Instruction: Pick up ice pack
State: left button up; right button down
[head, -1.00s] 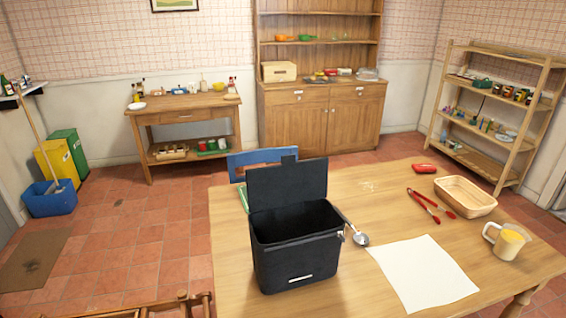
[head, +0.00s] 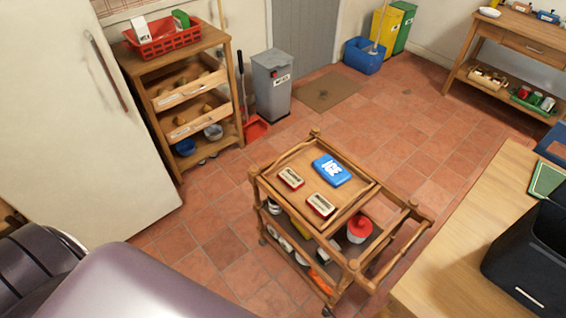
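A blue ice pack (head: 331,170) with white "ICE" lettering lies flat on the top tray of a wooden serving cart (head: 285,160). Two small red-and-white labelled boxes lie beside it, one to its left (head: 291,178) and one just in front (head: 321,205). Neither of my grippers is in view. A part of my own arm or body fills the lower left corner.
A black open container (head: 530,262) stands on the wooden table (head: 440,278) at the right. A white fridge (head: 75,130) and a wooden shelf with a red basket (head: 165,38) stand at the left. A grey bin (head: 271,88) stands behind. Tiled floor lies open around the cart.

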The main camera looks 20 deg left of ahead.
aim_at(330, 169)
jog(key=u, duration=0.35)
jog(key=z, duration=0.3)
jog(key=i+j+z, duration=0.1)
jog(key=j+z, duration=0.95)
jog(key=i+j, duration=0.05)
